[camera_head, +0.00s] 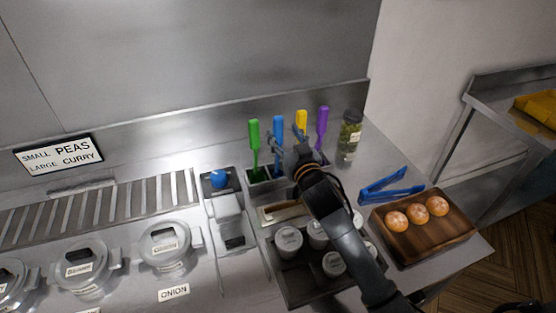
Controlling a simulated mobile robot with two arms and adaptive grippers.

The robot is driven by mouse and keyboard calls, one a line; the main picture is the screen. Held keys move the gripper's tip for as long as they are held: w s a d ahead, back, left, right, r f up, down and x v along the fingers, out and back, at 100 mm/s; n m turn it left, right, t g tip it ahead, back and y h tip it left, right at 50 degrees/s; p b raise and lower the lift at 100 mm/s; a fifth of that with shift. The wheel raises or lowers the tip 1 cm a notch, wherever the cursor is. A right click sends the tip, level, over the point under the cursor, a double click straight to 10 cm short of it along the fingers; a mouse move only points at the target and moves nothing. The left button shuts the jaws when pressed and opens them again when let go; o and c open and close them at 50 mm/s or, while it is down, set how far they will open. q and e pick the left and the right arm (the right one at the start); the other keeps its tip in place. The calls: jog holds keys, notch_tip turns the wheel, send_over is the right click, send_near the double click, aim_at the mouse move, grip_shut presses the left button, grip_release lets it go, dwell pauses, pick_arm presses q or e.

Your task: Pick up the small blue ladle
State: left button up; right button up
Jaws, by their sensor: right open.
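The small blue ladle is seen as an upright blue handle (278,133) in a holder on the steel counter. Its lower end is hidden in the holder. My right gripper (287,143) is open, with its fingers close around or in front of the blue handle's right side. I cannot tell whether a finger touches it. My left gripper is not in view.
A green handle (254,135) stands left of the blue one. A yellow handle (301,119) and a purple handle (321,120) stand to its right. A jar (349,138), blue tongs (391,187) and a wooden board (440,240) with orange balls are further right.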

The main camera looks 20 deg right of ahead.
aim_at(279, 128)
jog(key=w+p, duration=0.1)
jog(key=w, duration=0.3)
jog(key=shift+a+p, duration=0.2)
jog(key=shift+p, duration=0.15)
jog(key=shift+w+f, duration=0.1)
jog(key=shift+w, duration=0.35)
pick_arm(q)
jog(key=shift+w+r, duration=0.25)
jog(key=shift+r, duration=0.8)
pick_arm(e)
jog(key=shift+s, duration=0.1)
jog(key=shift+c, duration=0.8)
grip_shut()
